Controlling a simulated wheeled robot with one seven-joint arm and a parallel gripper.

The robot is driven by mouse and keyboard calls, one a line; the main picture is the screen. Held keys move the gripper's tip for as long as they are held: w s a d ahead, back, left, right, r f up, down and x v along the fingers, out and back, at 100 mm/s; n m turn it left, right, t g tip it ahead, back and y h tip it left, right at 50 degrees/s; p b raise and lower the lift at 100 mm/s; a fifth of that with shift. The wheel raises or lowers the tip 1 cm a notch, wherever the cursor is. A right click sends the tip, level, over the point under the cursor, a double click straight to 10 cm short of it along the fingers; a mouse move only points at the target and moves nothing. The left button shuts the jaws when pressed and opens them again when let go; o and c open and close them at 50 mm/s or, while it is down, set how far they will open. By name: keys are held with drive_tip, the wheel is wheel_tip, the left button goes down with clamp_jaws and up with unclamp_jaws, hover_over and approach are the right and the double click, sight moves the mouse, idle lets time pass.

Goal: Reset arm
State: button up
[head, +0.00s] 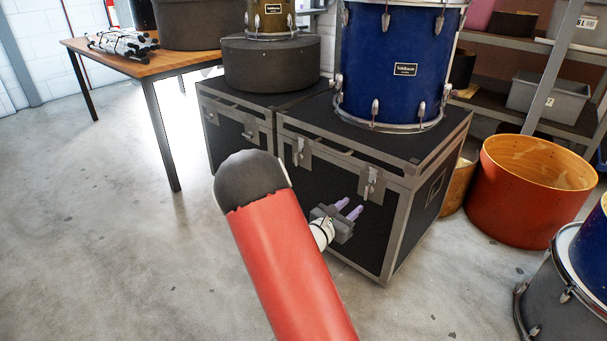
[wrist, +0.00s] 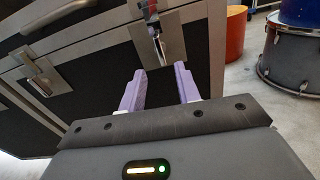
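My gripper (head: 350,209) has purple fingers and is in front of the black flight case (head: 408,228) with metal edges. The red arm link with a dark cap is mine and fills the lower middle of the head view. In the wrist view my gripper (wrist: 160,90) shows two purple fingers standing apart with nothing between them. A metal latch (wrist: 155,40) of the case lies just beyond the fingertips. I cannot tell whether the fingers touch the case.
A blue drum (head: 396,75) stands on the case. A second case (head: 228,135) with a round black drum case (head: 268,68) stands at the left. Orange (head: 520,200) and grey (head: 562,300) drums are at the right. A wooden table (head: 160,66) is at the back left. The left floor is clear.

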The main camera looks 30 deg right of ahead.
drive_tip(key=s+a+r+m+g+y+p, duration=0.1)
drive_tip(key=s+a+r+m+g+y, duration=0.15)
drive_tip(key=s+r+m+g, duration=0.35)
drive_tip(key=s+a+r+m+g+y+p, duration=0.1)
drive_tip(key=s+a+r+m+y, duration=0.15)
drive_tip(key=s+m, duration=0.55)
drive_tip(key=s+a+r+m+t+y+p, duration=0.1)
drive_tip(key=s+a+r+m+y, duration=0.3)
drive_tip(key=a, duration=0.7)
drive_tip(key=s+a+r+m+t+y+p, duration=0.1)
drive_tip(key=s+a+r+m+t+y, duration=0.3)
drive_tip(key=a, duration=0.6)
drive_tip(key=s+r+y, duration=0.2)
drive_tip(key=s+y, duration=0.1)
drive_tip(key=shift+a+r+t+y, duration=0.15)
drive_tip(key=shift+a+t+y, duration=0.15)
drive_tip(key=shift+a, duration=0.1)
drive_tip(key=shift+s, duration=0.1)
